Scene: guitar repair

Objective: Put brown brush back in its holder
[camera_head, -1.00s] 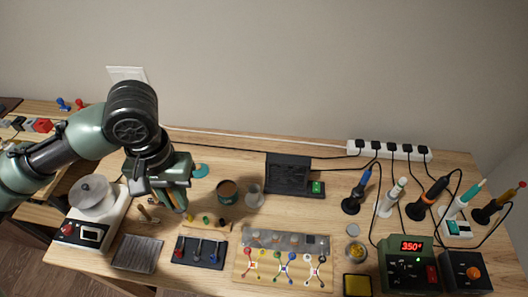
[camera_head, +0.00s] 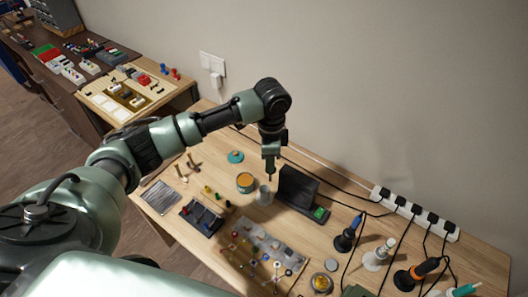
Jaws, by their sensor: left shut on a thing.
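My left gripper (camera_head: 270,156) points down above the table, near the front-left edge of the black stand. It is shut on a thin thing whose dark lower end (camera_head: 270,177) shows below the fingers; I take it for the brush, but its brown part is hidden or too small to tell. Just below it stands a small grey cup (camera_head: 264,195), perhaps the holder. The thin thing's tip appears above or behind the cup's rim; I cannot tell whether it is inside. My right gripper is not in view.
A can with an orange-brown top (camera_head: 245,183) stands left of the cup. A black stand (camera_head: 296,187) is close on the right. Wooden-handled tools (camera_head: 181,173) lie at the left. Soldering irons (camera_head: 345,238) and cables fill the right side; a power strip (camera_head: 415,213) lies by the wall.

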